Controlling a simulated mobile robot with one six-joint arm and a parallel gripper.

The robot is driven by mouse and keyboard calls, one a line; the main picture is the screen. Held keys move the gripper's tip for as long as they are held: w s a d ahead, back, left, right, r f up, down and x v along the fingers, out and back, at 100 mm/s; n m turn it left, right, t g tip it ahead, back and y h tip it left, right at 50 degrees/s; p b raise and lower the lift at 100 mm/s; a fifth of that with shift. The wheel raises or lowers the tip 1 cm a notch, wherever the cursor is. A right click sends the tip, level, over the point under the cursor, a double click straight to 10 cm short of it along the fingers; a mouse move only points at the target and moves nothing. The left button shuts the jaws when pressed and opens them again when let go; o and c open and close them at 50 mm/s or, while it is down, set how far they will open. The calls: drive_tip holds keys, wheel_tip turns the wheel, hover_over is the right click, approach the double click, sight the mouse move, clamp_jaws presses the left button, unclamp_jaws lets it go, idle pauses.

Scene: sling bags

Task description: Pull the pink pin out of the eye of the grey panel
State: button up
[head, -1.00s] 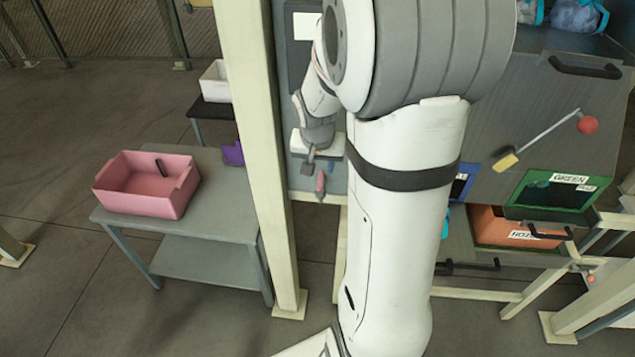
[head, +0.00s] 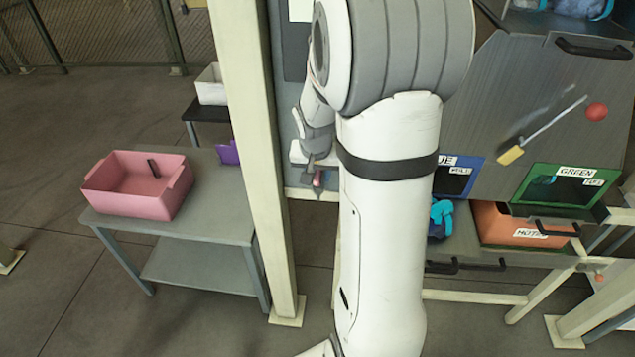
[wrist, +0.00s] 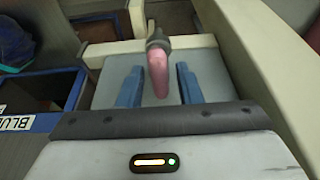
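The pink pin (wrist: 158,75) shows in the wrist view, between my two blue fingers and pointing toward me. Its far end meets a dark grey eye (wrist: 157,40) on the pale grey panel (wrist: 108,75). My gripper (wrist: 159,87) is open, with a finger on each side of the pin and a visible gap on both sides. In the head view the pin (head: 318,180) is a small pink spot just below my gripper (head: 310,166), beside the cream post. The panel (head: 289,125) is largely hidden there by my arm.
The cream post (head: 250,150) stands close left of my gripper. A pink bin (head: 130,207) sits on a grey table (head: 215,205) further left. Bins marked blue (head: 455,180) and green (head: 565,190) are right of my arm.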

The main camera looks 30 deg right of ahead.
clamp_jaws()
drive_tip(key=shift+r, duration=0.1)
drive_tip(key=shift+r+p, duration=2.55)
drive_tip(key=shift+r, duration=1.4)
wheel_tip(320, 180, up, 4)
drive_tip(key=shift+p, duration=1.15)
drive_tip(key=shift+f, duration=0.1)
